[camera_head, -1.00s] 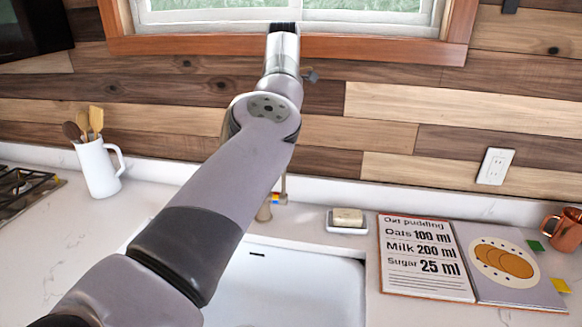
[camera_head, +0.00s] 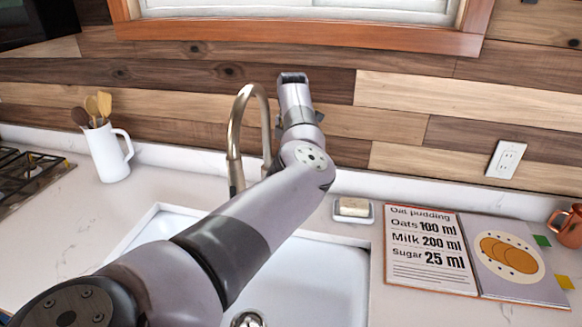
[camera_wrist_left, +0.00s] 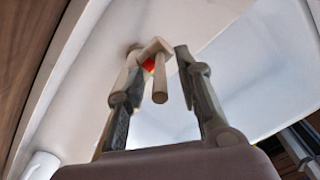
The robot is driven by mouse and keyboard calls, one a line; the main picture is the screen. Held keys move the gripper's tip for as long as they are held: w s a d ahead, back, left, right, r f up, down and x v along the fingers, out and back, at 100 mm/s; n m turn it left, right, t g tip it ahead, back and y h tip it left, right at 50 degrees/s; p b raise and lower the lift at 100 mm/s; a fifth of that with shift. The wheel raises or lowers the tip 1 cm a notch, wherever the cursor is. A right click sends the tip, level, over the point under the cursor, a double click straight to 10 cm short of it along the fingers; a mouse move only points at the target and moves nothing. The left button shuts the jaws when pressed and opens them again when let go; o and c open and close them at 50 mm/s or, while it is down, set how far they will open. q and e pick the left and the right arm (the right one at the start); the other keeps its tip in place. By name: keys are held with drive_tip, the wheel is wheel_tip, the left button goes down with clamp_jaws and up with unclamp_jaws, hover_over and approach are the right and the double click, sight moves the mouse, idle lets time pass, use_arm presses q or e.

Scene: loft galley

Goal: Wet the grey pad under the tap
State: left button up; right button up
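The tap (camera_head: 236,130) is a brushed, arched spout behind the sink (camera_head: 330,265). I see no grey pad in either view. My right gripper is out of view.
A soap dish (camera_head: 353,217) with a beige block stands behind the sink. An open recipe book (camera_head: 430,275) lies to the right, beside a copper mug (camera_head: 570,230). A white jug (camera_head: 108,155) with wooden utensils and a hob (camera_head: 25,175) are at left. Counter left of the sink is clear.

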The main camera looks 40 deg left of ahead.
use_arm(q)
drive_tip(key=shift+f, duration=1.5)
clamp_jaws()
